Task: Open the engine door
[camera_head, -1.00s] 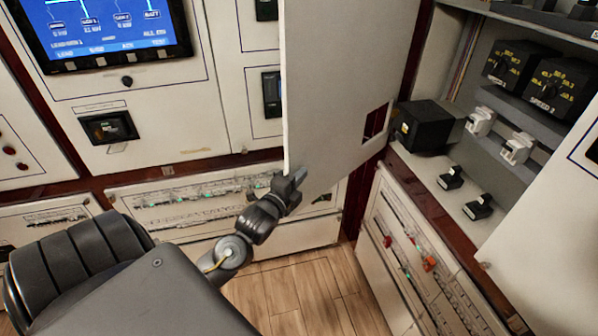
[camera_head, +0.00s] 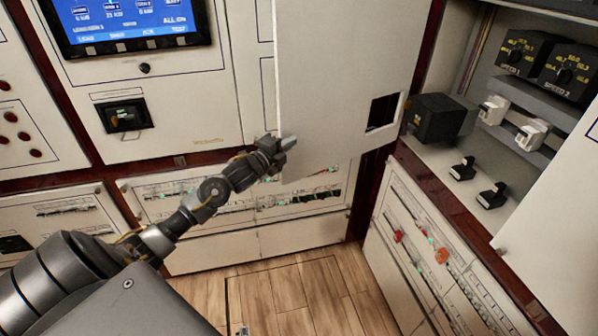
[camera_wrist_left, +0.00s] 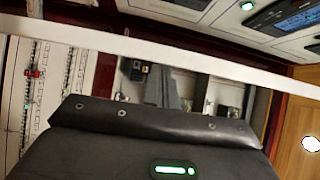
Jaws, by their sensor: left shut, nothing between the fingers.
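The white engine door (camera_head: 345,75), a tall panel with a rectangular cutout near its lower right, stands swung open at the left of the open compartment. My left gripper (camera_head: 285,146) is shut and empty at the door's lower left, by its free edge. I cannot tell whether it touches the door. In the left wrist view, the door's pale edge (camera_wrist_left: 150,47) crosses above the dark gripper body, and the grey fingers (camera_wrist_left: 165,82) point toward it. My right gripper is not in view.
The open compartment holds a black box (camera_head: 437,118), white switches (camera_head: 532,134), black levers (camera_head: 492,195) and speed dials (camera_head: 566,68). Another white panel (camera_head: 555,225) stands at the right. Breaker rows (camera_head: 300,195) line the wall below. The wooden floor (camera_head: 290,295) is clear.

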